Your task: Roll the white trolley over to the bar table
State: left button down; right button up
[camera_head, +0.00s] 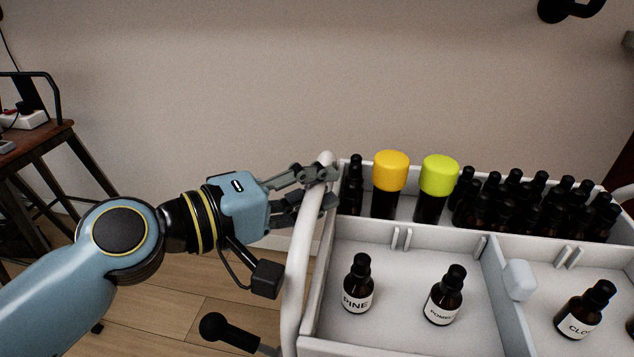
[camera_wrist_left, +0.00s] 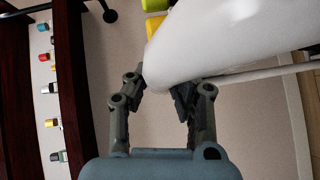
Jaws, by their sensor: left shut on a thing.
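The white trolley (camera_head: 395,345) fills the right half of the head view, with its white tube handle (camera_head: 303,262) along its left side. My left gripper (camera_head: 326,187) is shut on the upper part of this handle. In the left wrist view the gripper (camera_wrist_left: 163,88) has its fingers at the white handle (camera_wrist_left: 215,40), which hides part of the grip. A dark red-brown table (camera_wrist_left: 80,90) with several small coloured items stands at the left there; I cannot tell whether it is the bar table. My right gripper is not in view.
The trolley carries a yellow-capped bottle (camera_head: 390,172), a green-capped bottle (camera_head: 437,178) and several dark bottles, including one labelled PINE (camera_head: 358,285). A wooden table (camera_head: 40,143) stands at the far left. A beige wall (camera_head: 250,80) is behind. Some wood floor (camera_head: 190,300) is bare.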

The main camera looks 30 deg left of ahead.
pick_arm(q)
jog(key=c, duration=1.2)
grip_release()
jog(key=shift+r, duration=0.1)
jog(key=shift+o, duration=0.2)
jog(key=v, duration=0.7)
jog(key=shift+s+a, duration=0.2)
